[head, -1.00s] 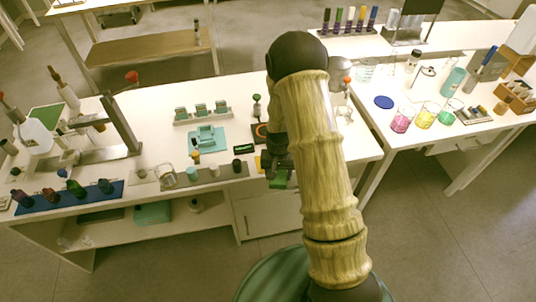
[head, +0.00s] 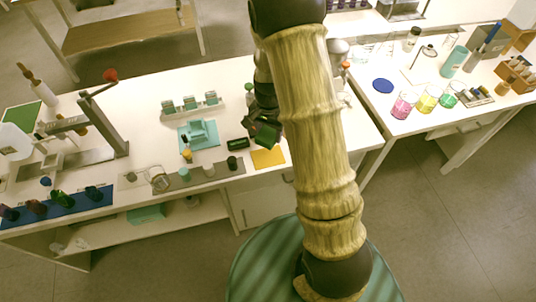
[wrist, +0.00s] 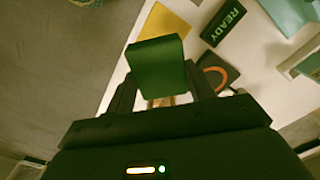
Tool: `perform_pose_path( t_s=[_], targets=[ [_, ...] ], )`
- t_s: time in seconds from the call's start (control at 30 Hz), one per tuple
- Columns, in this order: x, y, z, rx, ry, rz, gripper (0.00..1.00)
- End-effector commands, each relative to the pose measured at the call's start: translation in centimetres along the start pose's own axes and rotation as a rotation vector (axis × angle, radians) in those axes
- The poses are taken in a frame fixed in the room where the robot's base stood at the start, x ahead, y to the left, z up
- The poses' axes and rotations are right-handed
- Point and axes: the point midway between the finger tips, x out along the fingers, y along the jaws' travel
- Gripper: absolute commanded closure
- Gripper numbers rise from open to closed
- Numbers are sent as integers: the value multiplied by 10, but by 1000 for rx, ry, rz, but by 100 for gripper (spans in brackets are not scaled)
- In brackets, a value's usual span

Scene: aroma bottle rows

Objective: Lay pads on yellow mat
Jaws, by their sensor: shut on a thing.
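My gripper (wrist: 160,98) is shut on a dark green pad (wrist: 158,66), which sticks out past the fingertips. In the head view the green pad (head: 265,133) shows at the end of my arm, above the table. The yellow mat (head: 268,159) lies flat and looks bare near the table's front edge, just in front of the pad in that view. The mat also shows in the wrist view (wrist: 165,24), beyond the pad, its near part hidden behind it.
A dark green READY sign (wrist: 222,23) lies beside the mat. A dark square with an orange ring (wrist: 213,71) is close to my right finger. A teal tray (head: 198,134) and a grey strip with small bottles (head: 218,170) stand left. The blue disc (head: 382,86) lies right.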

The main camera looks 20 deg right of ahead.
Motion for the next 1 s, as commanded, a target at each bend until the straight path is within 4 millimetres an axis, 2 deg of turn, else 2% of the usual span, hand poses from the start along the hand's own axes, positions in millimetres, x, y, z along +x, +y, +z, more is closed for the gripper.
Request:
perform_pose_path(
  t_s=[0.37,0.77,1.0],
  targets=[
    [54,0,1,-3,-3,3,68],
    [61,3,-2,6,-1,1,68],
    [92,4,-2,7,-3,3,68]
  ],
)
